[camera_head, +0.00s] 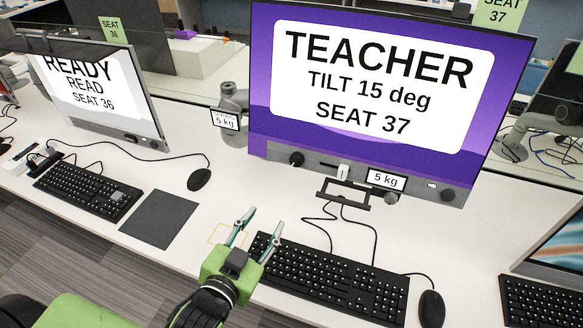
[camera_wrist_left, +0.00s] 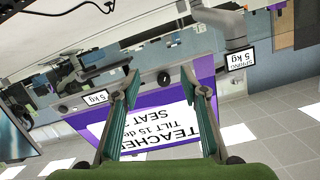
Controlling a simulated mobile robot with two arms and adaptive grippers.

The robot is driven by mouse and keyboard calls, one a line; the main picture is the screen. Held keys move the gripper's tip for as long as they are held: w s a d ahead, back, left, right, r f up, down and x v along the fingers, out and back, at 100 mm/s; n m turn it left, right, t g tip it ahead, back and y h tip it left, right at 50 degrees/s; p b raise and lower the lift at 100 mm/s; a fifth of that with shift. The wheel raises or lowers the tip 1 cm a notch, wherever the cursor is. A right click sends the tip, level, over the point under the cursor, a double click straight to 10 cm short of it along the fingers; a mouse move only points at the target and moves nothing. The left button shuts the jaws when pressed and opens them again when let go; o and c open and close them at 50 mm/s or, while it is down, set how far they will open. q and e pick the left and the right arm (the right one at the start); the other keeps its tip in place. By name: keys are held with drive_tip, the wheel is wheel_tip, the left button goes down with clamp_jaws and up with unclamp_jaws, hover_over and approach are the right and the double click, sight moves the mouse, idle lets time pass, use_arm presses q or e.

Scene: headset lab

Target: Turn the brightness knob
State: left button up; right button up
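The large centre monitor (camera_head: 380,85) shows TEACHER, TILT 15 deg, SEAT 37. Its grey lower bezel carries a black round knob (camera_head: 297,159) at the left and another dark knob (camera_head: 447,195) at the right. I cannot read which is for brightness. My left gripper (camera_head: 263,222) is open and empty above the desk, in front of and below the left knob, apart from it. In the left wrist view, upside down, the left knob (camera_wrist_left: 163,78) appears between the spread fingertips of my left gripper (camera_wrist_left: 159,77), farther off. My right gripper is not in view.
A keyboard (camera_head: 325,278) lies below the left gripper, with a mouse (camera_head: 431,309) at its right. The seat 36 monitor (camera_head: 95,90) stands left. The desk between monitor and gripper is mostly clear.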

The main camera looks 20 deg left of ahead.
use_arm(q)
wheel_tip(320, 180, up, 4)
drive_tip(key=d+t, duration=0.1)
drive_tip(key=t, duration=0.1)
drive_tip(key=m+p, duration=0.1)
drive_tip(key=p, duration=0.2)
approach(295, 162)
drive_tip(key=shift+t+h, duration=0.3)
drive_tip(key=shift+h, duration=0.1)
drive_tip(key=w, duration=0.6)
drive_tip(key=shift+w+f, duration=0.2)
drive_tip(key=shift+w, duration=0.05)
drive_tip(key=shift+w+f, duration=0.1)
drive_tip(key=shift+w, duration=0.55)
drive_tip(key=shift+c, duration=0.5)
drive_tip(key=c, duration=1)
